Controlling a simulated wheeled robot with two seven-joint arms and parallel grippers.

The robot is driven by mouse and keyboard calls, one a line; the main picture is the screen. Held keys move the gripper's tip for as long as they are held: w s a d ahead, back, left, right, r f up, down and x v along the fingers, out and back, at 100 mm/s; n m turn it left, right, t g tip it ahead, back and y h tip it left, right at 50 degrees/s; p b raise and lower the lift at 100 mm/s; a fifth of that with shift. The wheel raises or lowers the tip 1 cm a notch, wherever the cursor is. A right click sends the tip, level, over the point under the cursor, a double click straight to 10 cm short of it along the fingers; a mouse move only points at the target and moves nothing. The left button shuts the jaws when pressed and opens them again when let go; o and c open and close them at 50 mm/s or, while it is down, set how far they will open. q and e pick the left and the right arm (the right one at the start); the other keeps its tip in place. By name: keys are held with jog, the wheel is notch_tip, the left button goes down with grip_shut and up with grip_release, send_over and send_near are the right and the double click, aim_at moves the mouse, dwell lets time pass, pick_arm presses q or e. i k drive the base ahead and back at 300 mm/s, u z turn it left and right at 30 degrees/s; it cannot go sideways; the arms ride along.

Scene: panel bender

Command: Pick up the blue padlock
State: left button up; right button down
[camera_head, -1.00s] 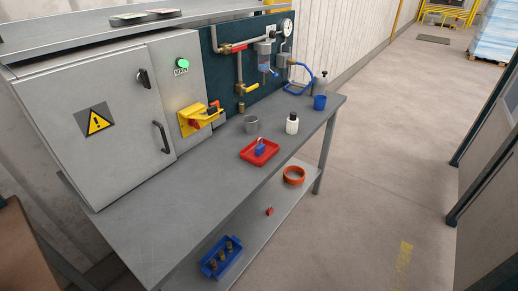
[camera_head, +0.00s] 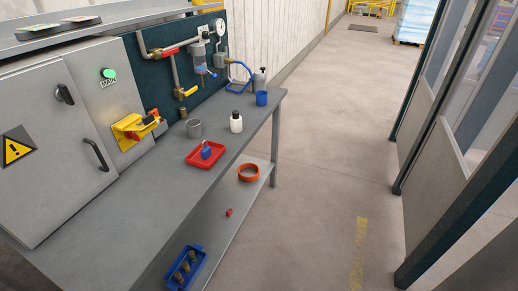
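The blue padlock (camera_head: 206,150) stands in a red tray (camera_head: 194,163) on the grey workbench, left of the middle of the head view. Its shackle points up. Neither of my grippers shows in the head view.
A metal cup (camera_head: 194,128), a white bottle (camera_head: 236,122) and a blue cup (camera_head: 261,98) stand near the tray on the bench (camera_head: 150,205). An electrical cabinet (camera_head: 45,150) with a yellow switch bracket (camera_head: 130,130) is at the left. The lower shelf holds an orange ring (camera_head: 248,173) and a blue bin (camera_head: 199,262). Open floor (camera_head: 320,170) lies right.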

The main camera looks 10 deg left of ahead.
aim_at(206, 153)
jog(key=z, duration=0.5)
jog(key=i, duration=3.85)
jog(key=u, duration=3.15)
